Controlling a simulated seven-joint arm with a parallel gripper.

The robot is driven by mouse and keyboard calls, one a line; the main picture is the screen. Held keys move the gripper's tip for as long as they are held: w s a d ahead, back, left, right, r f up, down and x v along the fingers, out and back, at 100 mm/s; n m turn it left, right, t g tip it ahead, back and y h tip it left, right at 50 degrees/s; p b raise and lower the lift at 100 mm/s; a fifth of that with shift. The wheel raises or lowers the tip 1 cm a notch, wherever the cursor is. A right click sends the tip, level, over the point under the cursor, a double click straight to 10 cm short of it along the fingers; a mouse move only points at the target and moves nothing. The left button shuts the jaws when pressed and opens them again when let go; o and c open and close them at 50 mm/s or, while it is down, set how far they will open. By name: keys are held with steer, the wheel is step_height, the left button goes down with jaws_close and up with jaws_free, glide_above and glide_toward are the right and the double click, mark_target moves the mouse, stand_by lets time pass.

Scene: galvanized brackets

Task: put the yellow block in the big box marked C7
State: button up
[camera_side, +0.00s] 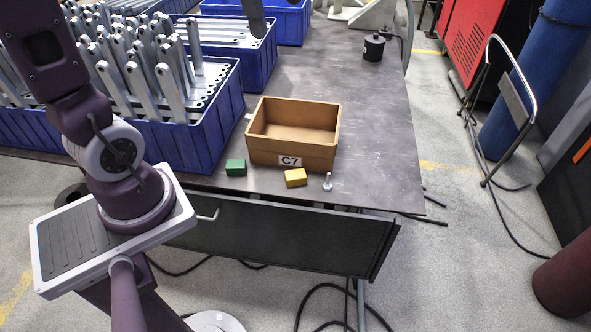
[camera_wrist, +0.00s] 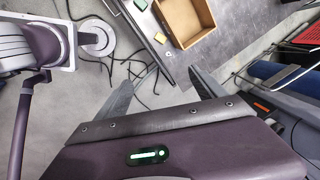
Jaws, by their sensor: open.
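The yellow block (camera_side: 295,178) lies on the dark table in front of the brown box marked C7 (camera_side: 321,158), apart from it. In the wrist view the yellow block (camera_wrist: 160,38) shows near the top, beside the open-topped box (camera_wrist: 207,37). The box is upright and looks empty. My gripper (camera_wrist: 162,80) is open in the wrist view, its two fingers spread with nothing between them. It is away from the block, which appears beyond the fingertips. In the side view the gripper is mostly out of frame.
A green block (camera_side: 236,167) lies left of the yellow one, and a small metal bolt (camera_side: 327,182) stands right of it. Blue crates (camera_side: 222,125) with metal brackets fill the table's left. A black cylinder (camera_side: 373,48) stands at the back. The table right of the box is clear.

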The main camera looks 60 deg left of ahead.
steer(key=w+a+f+m+g, duration=0.1)
steer(key=w+a+f+m, duration=0.1)
steer(key=w+a+m, duration=0.3)
steer(key=m+g+h, duration=0.1)
steer(key=m+h, duration=0.1)
steer(key=m, duration=0.2)
glide_above(296, 174)
step_height(296, 174, down, 2)
steer(key=shift+y, duration=0.3)
step_height(296, 174, down, 47)
steer(key=shift+f, duration=0.15)
jaws_close()
step_height(296, 174, up, 17)
steer(key=w+a+f+n, duration=0.3)
steer(key=a+n, duration=0.3)
steer(key=a, duration=0.1)
steer(key=w+a+f+n, duration=0.2)
steer(key=a+f+n, duration=0.1)
steer(key=a+n, duration=0.4)
steer(key=f, duration=0.3)
steer(key=a+f, duration=0.1)
steer(key=f, duration=0.6)
steer(key=shift+w+a, duration=0.2)
steer(key=shift+a, duration=0.2)
